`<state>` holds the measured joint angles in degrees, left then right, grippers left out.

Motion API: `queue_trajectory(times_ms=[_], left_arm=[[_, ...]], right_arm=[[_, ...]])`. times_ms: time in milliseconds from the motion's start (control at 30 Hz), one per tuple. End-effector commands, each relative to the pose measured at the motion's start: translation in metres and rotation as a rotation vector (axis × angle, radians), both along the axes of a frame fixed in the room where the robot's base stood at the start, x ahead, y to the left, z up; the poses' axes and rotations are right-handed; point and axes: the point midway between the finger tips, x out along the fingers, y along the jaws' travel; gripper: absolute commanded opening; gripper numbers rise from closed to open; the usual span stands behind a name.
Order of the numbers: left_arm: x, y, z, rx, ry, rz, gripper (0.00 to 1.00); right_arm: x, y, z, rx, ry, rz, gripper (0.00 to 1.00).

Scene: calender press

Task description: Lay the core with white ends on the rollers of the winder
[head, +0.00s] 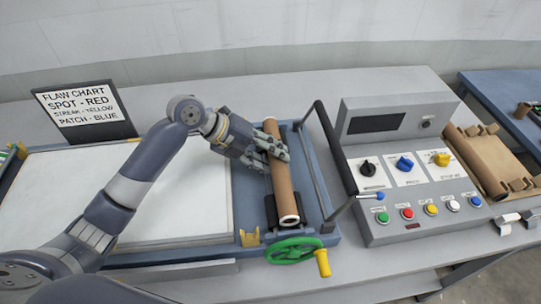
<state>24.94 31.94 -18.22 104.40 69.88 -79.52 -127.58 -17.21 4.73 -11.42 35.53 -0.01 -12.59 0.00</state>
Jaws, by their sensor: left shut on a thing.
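The core (284,192) is a brown tube, and a white ring shows at its near end (289,219). Its far end points away from me, near the back of the winder. My left gripper (277,152) reaches in from the left and is shut on the core toward its far half, hiding part of it. The core is over the blue-grey winder (318,205), lengthwise between its sides. The rollers below are mostly hidden, so I cannot tell whether the core touches them. My right gripper is not in view.
A green handwheel with a yellow handle (292,250) is at the winder's near end. A dark bar (335,155) stands on its right, beside the control box (395,122). A white panel (120,195) is left, with a flaw chart sign (86,110) behind. A brown rack (482,160) is right.

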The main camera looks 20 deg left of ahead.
Motion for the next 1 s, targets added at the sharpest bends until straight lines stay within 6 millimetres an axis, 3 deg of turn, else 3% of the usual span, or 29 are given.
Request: queue_trajectory(times_ms=[233, 267, 333, 367, 767, 1000], left_arm=[[0.0, 0.0, -0.006, 0.0, -0.001, 0.001, 0.14], [0.0, 0.0, -0.005, -0.001, -0.001, 0.001, 0.45], [0.0, 0.0, -0.005, -0.001, -0.001, 0.001, 0.61], [0.0, 0.0, -0.005, -0.001, -0.001, 0.001, 0.64], [-0.001, 0.004, -0.002, 0.001, -0.001, 0.001, 0.64], [-0.011, 0.031, 0.026, 0.004, -0.004, 0.002, 0.64]], right_arm=[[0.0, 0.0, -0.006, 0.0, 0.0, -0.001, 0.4], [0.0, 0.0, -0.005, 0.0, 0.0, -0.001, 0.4], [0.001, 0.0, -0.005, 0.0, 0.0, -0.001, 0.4], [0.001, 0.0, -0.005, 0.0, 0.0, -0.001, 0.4], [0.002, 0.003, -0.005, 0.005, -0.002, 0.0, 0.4], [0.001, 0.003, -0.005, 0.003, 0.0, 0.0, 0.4]])
